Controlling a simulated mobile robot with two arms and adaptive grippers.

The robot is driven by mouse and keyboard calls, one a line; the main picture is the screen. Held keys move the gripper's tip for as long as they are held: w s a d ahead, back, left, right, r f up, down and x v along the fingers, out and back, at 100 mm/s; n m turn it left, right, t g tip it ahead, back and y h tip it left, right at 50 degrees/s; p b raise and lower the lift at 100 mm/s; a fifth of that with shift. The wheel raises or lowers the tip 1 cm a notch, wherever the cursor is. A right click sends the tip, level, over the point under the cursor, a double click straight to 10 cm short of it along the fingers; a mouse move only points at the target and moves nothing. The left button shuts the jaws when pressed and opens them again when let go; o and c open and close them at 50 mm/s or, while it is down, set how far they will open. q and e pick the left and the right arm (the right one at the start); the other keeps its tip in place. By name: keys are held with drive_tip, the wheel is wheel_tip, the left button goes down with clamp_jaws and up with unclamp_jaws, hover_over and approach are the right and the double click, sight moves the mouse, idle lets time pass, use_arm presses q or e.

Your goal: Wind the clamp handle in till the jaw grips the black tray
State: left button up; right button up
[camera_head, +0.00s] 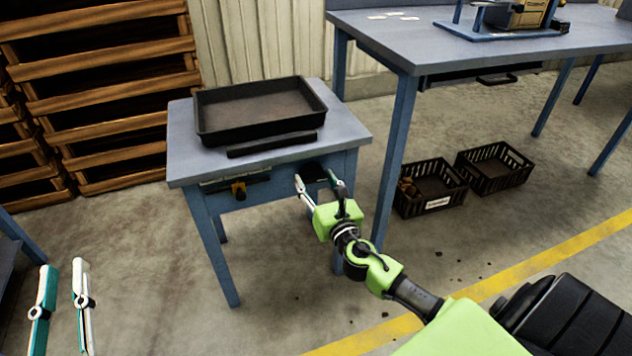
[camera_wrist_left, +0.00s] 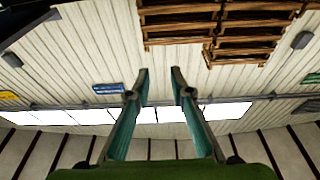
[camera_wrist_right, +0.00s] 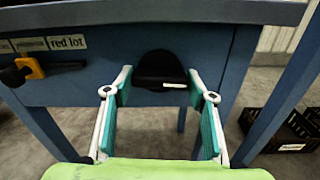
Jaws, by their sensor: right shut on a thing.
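The black tray (camera_head: 262,122) lies flat on the small grey-topped table. A dark bar, the clamp jaw (camera_head: 272,145), lies along its front side; I cannot tell whether they touch. The round black clamp handle (camera_wrist_right: 158,66), with a white mark, sits on the table's blue front. It also shows in the head view (camera_head: 313,171). My right gripper (camera_head: 322,180) is at the handle, shut on it, with one finger on each side in the right wrist view (camera_wrist_right: 160,82). My left gripper (camera_head: 65,266) is open and empty, far from the table; its fingers stand apart (camera_wrist_left: 160,76).
An orange knob (camera_head: 238,190) beside a "red lot" label (camera_wrist_right: 67,43) is on the table front, left of the handle. A taller blue bench (camera_head: 420,40) stands at right, with black crates (camera_head: 494,167) on the floor beneath.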

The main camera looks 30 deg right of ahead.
drive_tip(key=shift+m, duration=1.2)
drive_tip(key=m, duration=0.4)
drive_tip(key=shift+f+m, duration=0.1)
drive_tip(key=shift+m, duration=0.2)
drive_tip(key=m, duration=0.2)
drive_tip(key=shift+m, duration=1.3)
drive_tip(key=shift+d+m, duration=0.1)
drive_tip(key=shift+m, duration=1.2)
drive_tip(key=m+p, duration=0.1)
drive_tip(key=m, duration=0.3)
drive_tip(key=shift+p, duration=0.3)
drive_tip(key=m+p, duration=0.1)
drive_tip(key=m, duration=0.2)
drive_tip(key=shift+f+m, duration=0.1)
drive_tip(key=shift+m, duration=0.2)
use_arm(q)
wheel_tip(320, 180, down, 15)
drive_tip(key=s+a+g+y, duration=0.2)
drive_tip(key=g, duration=0.5)
drive_tip(key=shift+s+a+g, duration=0.2)
drive_tip(key=shift+a+g, duration=0.1)
drive_tip(key=shift+g, duration=0.1)
